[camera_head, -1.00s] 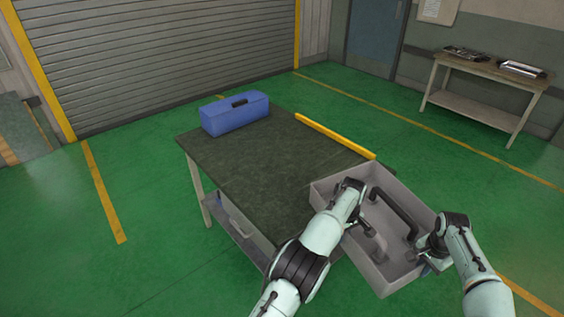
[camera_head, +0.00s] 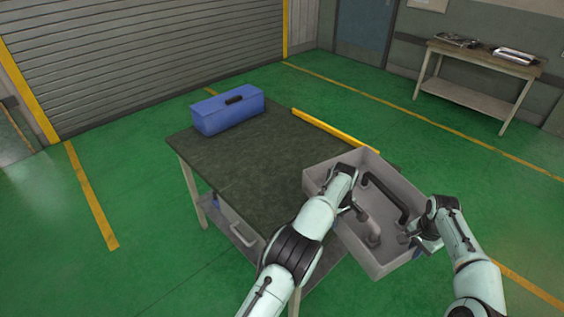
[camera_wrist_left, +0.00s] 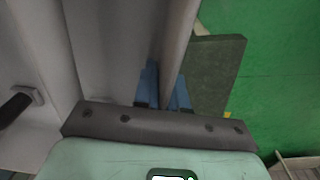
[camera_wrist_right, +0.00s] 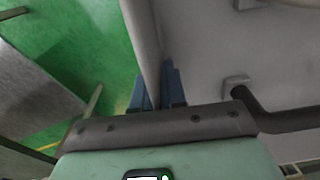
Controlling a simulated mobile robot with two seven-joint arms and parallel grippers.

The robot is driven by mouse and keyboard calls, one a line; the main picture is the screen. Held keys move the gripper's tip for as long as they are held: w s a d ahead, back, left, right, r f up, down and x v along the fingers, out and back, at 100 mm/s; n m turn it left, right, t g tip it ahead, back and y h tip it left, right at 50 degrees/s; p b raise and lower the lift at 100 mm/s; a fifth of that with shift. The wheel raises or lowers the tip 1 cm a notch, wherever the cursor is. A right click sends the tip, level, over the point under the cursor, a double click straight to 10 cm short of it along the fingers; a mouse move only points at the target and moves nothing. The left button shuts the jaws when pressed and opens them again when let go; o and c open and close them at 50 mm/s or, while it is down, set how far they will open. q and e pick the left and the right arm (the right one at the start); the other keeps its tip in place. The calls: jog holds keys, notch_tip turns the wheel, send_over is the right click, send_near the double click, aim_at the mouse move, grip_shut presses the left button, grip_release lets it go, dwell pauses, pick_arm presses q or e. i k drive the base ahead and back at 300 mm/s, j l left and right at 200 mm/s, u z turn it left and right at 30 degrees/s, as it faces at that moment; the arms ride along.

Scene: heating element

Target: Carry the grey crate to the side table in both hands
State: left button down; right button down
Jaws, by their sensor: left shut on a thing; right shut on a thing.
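The grey crate (camera_head: 392,263) is an open box at the right front corner of the dark-topped table (camera_head: 240,165), overlapping it in the head view. Whether it touches the tabletop cannot be told. My left gripper (camera_wrist_left: 163,92) is shut on one crate wall, with the wall between its blue fingers. My right gripper (camera_wrist_right: 157,92) is shut on the opposite wall. In the head view, my left arm hides part of the left wall. Inside lie a black bar-shaped handle (camera_head: 386,196) and a grey bent piece (camera_head: 368,230). A light-legged side table (camera_head: 470,98) stands far at the back right.
A blue toolbox (camera_head: 228,110) sits at the dark table's back left and a yellow bar (camera_head: 333,131) along its far right edge. Metal items (camera_head: 514,56) lie on the far table. Open green floor (camera_head: 480,175) lies between the tables.

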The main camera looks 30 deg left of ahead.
aim_at(293, 161)
jog(key=i+j, duration=0.15)
jog(key=j, duration=0.25)
jog(key=i+j, duration=0.1)
jog(key=j, duration=0.25)
jog(key=i+j+z, duration=0.1)
jog(key=j, duration=0.3)
jog(key=i+j, duration=0.15)
jog(key=j, duration=0.2)
jog(key=i+j, duration=0.15)
jog(key=j, duration=0.25)
jog(key=i+j, duration=0.1)
jog(key=j, duration=0.3)
jog(key=z, duration=0.05)
